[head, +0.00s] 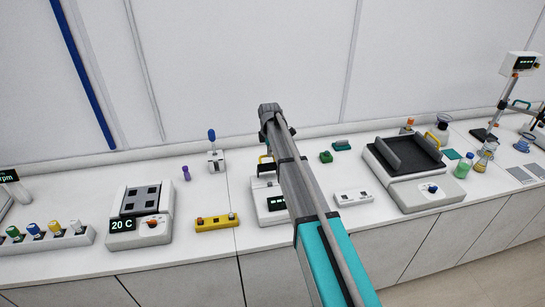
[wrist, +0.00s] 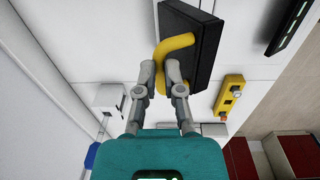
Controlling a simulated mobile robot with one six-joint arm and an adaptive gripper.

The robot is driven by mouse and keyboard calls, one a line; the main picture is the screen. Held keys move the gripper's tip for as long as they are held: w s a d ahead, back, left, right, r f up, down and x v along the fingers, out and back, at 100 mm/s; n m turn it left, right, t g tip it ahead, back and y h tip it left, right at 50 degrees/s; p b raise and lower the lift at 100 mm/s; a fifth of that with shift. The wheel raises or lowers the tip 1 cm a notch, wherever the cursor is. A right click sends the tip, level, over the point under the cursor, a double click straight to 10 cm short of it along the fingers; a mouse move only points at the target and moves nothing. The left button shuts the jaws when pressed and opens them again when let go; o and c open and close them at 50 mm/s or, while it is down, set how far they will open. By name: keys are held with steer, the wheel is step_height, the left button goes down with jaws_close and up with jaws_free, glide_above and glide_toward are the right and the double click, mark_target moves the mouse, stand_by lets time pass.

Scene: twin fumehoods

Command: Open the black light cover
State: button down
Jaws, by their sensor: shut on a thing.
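The black light cover (wrist: 205,40) is at the top of the wrist view, with a curved yellow handle (wrist: 180,42) on its edge. My gripper (wrist: 158,80) is shut on the yellow handle, one finger on each side. In the head view, my arm hides the gripper and much of the white device (head: 268,205) with a dark display. A little of the yellow handle (head: 264,158) shows left of my arm. I cannot tell how far the cover is tilted.
A yellow button box (head: 216,222) and a 20 C heater (head: 135,232) stand to the left. A white box with a blue lever (head: 215,158) is behind. To the right are a small white box (head: 353,197), a green item (head: 326,157) and a large shaker (head: 430,195).

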steer(key=w, duration=0.1)
steer(key=w+f+b, duration=0.1)
steer(key=w, duration=0.2)
steer(key=shift+a+f, duration=0.35)
steer(key=shift+f, duration=0.05)
steer(key=c, duration=0.8)
jaws_free()
steer(key=shift+s+r, duration=0.1)
steer(key=shift+o, duration=0.6)
steer(key=shift+r, duration=0.1)
steer(key=w+a+r+p, duration=0.1)
steer(key=w+r+p, duration=0.8)
steer(key=w, duration=0.4)
steer(key=shift+a, duration=0.25)
stand_by(0.5)
